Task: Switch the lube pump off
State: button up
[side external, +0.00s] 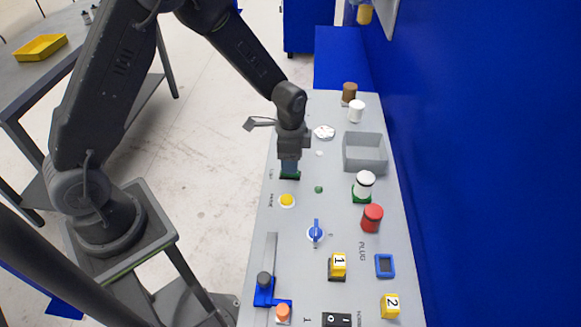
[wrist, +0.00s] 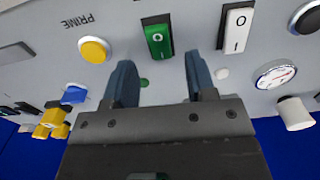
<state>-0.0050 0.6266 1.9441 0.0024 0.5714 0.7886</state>
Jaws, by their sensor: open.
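A green rocker switch in a dark frame (wrist: 157,40) is on the grey panel, just beyond my fingertips in the wrist view. It also shows under my gripper in the side view (side external: 290,175), mostly covered, beside a small label too blurred to read surely. A white rocker switch (wrist: 236,28) marked O and I is to its right. I cannot tell by a readable label which is the lube pump switch. My gripper (wrist: 161,75) is open and empty, its blue-grey fingers pointing at the panel on either side of the green rocker's line. It also shows in the side view (side external: 290,166).
A yellow button (wrist: 94,50) by the word PRIME is left of the green rocker. A gauge (wrist: 274,74) and white knob (wrist: 294,113) are to the right. A blue-handled valve (side external: 316,232), red knob (side external: 372,218) and grey bin (side external: 364,168) are also on the panel.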

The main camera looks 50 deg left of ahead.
jog(key=shift+f, duration=1.9)
jog(key=shift+c, duration=0.4)
jog(key=c, duration=0.8)
jog(key=shift+c, duration=0.2)
jog(key=shift+t+h, duration=0.4)
jog(key=o, duration=0.9)
jog(key=r, duration=0.9)
jog(key=s+a+r, duration=0.1)
jog(key=r, duration=0.3)
jog(key=shift+s+a+r, duration=0.1)
jog(key=shift+r, duration=0.3)
